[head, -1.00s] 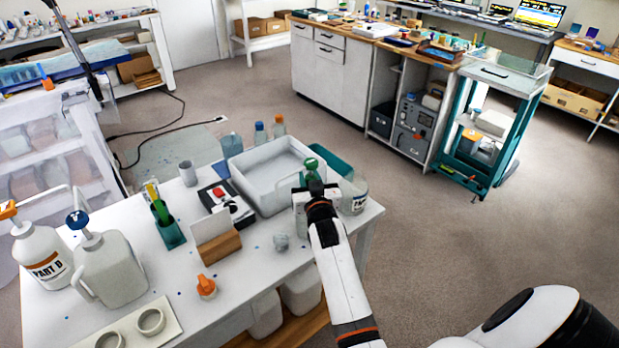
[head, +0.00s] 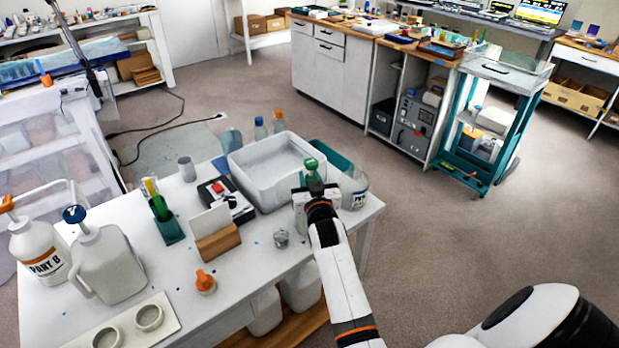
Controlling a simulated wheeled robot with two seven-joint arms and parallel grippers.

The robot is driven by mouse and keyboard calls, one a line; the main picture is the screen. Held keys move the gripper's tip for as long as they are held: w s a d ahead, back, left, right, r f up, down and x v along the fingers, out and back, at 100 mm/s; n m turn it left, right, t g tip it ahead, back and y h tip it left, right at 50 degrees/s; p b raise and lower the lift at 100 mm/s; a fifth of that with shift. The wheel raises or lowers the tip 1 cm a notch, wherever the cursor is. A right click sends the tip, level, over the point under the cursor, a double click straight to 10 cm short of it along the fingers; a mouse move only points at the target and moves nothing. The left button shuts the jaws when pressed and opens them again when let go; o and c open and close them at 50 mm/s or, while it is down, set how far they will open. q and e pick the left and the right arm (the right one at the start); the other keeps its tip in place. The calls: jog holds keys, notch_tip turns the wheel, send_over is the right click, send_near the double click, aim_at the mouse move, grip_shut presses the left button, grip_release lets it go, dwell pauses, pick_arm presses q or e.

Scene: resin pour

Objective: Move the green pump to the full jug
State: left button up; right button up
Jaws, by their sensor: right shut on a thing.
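The green pump (head: 314,172) stands at the near right corner of the white tray, its green head showing above my right gripper (head: 311,193). My right gripper is shut on the pump; the arm hides its lower part and what is beneath it. A pale jug with a dark-lettered label (head: 355,190) stands just to the right of the gripper. I cannot tell how full it is. At the left are a Part B jug (head: 38,250) with an orange pump and a greyish jug (head: 108,265) with a blue pump. My left gripper is not in view.
The white tray (head: 250,182) and a teal bin (head: 333,157) lie behind the gripper. A wooden card holder (head: 217,243), an orange-topped nozzle (head: 205,282), a small clear cup (head: 281,238) and a scale (head: 226,200) stand on the white table. Bottles stand behind the tray.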

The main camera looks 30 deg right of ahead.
jog(key=shift+f+b, duration=0.3)
jog(key=shift+f, duration=0.15)
dwell(0.4)
jog(key=o, duration=1.1)
jog(key=shift+s, duration=0.1)
